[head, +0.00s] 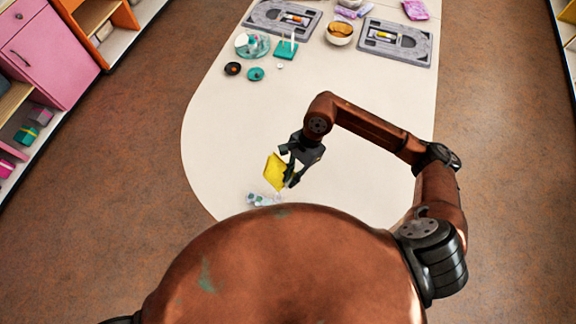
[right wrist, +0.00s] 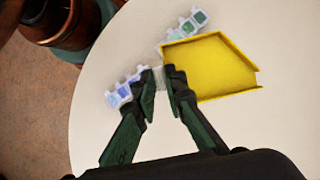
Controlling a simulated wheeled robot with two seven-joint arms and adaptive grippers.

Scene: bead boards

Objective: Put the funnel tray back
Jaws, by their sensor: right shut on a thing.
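The funnel tray is a yellow shallow tray (head: 275,172) with raised walls and an angled end. In the head view it is at my right gripper (head: 291,172), near the front of the table, and looks tilted. In the right wrist view the tray (right wrist: 213,65) extends to the right from the fingertips of my right gripper (right wrist: 160,80). The gripper is shut on the tray's near-left edge; the exact grip is hard to see. My left gripper is not in view.
A clear bead box with several lidded compartments (right wrist: 190,25) lies below the tray on the cream table (head: 230,140). The table's middle left is clear.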

